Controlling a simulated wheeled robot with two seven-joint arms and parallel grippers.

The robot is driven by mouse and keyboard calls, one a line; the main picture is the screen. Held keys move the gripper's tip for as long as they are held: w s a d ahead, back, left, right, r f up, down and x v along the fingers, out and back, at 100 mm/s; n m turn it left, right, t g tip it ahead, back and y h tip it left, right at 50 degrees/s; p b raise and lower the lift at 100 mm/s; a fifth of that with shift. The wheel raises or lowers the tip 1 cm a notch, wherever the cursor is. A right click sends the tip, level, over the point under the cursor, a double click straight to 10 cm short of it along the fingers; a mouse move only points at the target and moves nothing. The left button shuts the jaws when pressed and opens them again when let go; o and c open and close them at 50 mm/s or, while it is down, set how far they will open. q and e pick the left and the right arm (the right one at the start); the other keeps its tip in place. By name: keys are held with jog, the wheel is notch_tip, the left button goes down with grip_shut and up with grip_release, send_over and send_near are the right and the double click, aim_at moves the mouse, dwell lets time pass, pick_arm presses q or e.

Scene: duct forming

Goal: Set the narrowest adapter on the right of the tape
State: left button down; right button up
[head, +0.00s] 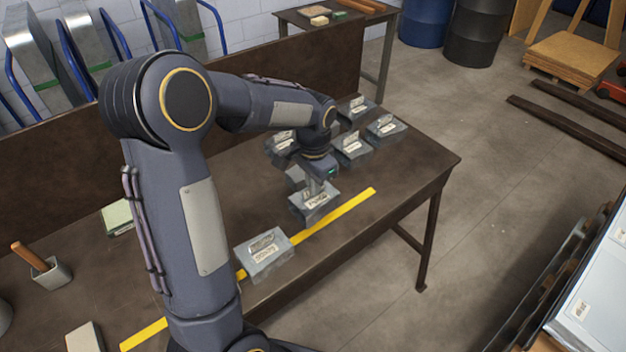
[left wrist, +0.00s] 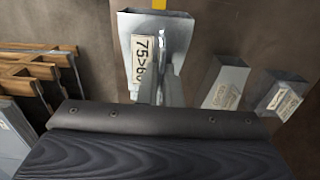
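A yellow strip of tape (head: 340,211) runs diagonally along the table. My left gripper (head: 319,183) is shut on a grey metal adapter (head: 311,203), just on the back side of the tape. In the left wrist view this adapter (left wrist: 174,35) carries a label that seems to start with 75; the rest is partly covered. It hides part of the tape there. A wide adapter (head: 266,256) lies at the tape nearer the left. More adapters stand behind: one (head: 352,152), one (head: 385,131) and one (head: 356,110). Others are partly hidden by my left arm. Their labels are too small to read.
The brown table (head: 420,165) has free room at its right end. A low brown board stands along the back edge.

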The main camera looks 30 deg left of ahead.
pick_arm(q)
notch_tip(320, 180, down, 8)
jog(key=b, duration=0.5)
jog(key=shift+w+a+f+b, duration=0.1)
jog(key=shift+f+b, duration=0.05)
jog(key=shift+b, duration=0.2)
jog(key=c, duration=1.5)
grip_release()
jog(key=shift+c, duration=0.2)
jog(key=shift+r, duration=4)
jog(key=shift+n+t+h, duration=0.6)
jog(key=shift+n+t, duration=0.1)
jog(key=shift+n, duration=0.1)
jog(key=s+r, duration=0.1)
jog(key=s, duration=0.1)
jog(key=s+r, duration=0.1)
jog(key=s, duration=0.1)
jog(key=s+r, duration=0.1)
jog(key=shift+s+d, duration=0.4)
jog(key=s+d+n+t+h, duration=0.1)
jog(key=s+d+n+t, duration=0.1)
jog(key=s, duration=0.6)
jog(key=s+d+n+t+h, duration=0.1)
jog(key=s+d, duration=0.3)
jog(key=s, duration=0.4)
jog(key=shift+s+d+f+n+t+h, duration=0.25)
jog(key=shift+n+t, duration=0.35)
jog(key=shift+n, duration=0.3)
